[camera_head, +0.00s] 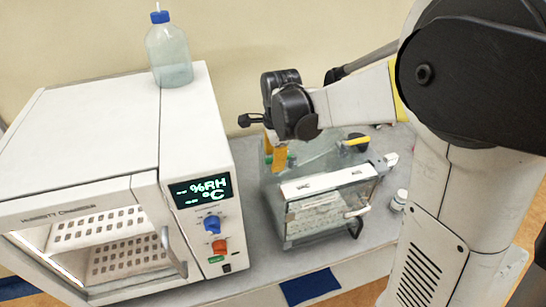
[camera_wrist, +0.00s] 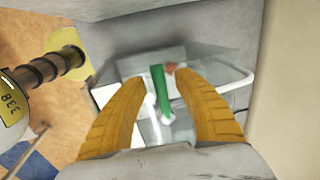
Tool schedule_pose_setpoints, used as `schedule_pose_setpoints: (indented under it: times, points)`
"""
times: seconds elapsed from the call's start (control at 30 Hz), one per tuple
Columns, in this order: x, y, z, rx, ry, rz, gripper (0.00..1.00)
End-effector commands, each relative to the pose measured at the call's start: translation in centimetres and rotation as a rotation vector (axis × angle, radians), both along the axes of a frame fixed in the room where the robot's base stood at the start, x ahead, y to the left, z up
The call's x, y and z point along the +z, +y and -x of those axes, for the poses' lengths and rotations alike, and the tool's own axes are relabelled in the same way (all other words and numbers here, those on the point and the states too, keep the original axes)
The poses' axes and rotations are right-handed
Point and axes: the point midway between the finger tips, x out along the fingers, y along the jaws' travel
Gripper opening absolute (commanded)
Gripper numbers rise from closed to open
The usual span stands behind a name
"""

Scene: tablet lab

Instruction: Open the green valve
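The green valve (camera_wrist: 158,88) shows as a narrow green handle near the middle of the wrist view, over a clear glass-walled box. A small green part also shows in the head view (camera_head: 268,158), beside my fingers at the box's back left. My gripper (camera_wrist: 160,81) is open, with one orange finger on each side of the green handle and a gap to both. In the head view my gripper (camera_head: 279,158) points down over the back left of the clear box (camera_head: 318,205). I cannot tell how far the fingertips are above the handle.
A white humidity chamber (camera_head: 90,150) stands to the left, with a bottle (camera_head: 170,55) on top and blue and orange knobs. A yellow handle (camera_head: 355,141) lies at the box's back right. A small white bottle (camera_head: 399,200) stands right of the box.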

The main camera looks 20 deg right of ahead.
Motion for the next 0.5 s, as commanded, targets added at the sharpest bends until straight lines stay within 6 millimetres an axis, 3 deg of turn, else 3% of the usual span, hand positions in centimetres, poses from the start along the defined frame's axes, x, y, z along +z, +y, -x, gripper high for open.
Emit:
schedule_pose_setpoints:
  times: [0.1, 0.2, 0.23, 0.5]
  points:
    - [0.03, 0.0, 0.01, 0.0, 0.0, 0.0, 0.36]
    - [0.03, 0.0, 0.01, 0.0, 0.0, 0.0, 0.05]
    - [0.03, 0.0, 0.01, 0.0, 0.0, 0.0, 0.0]
    - [0.0, 0.01, 0.03, 0.0, 0.0, 0.0, 0.0]
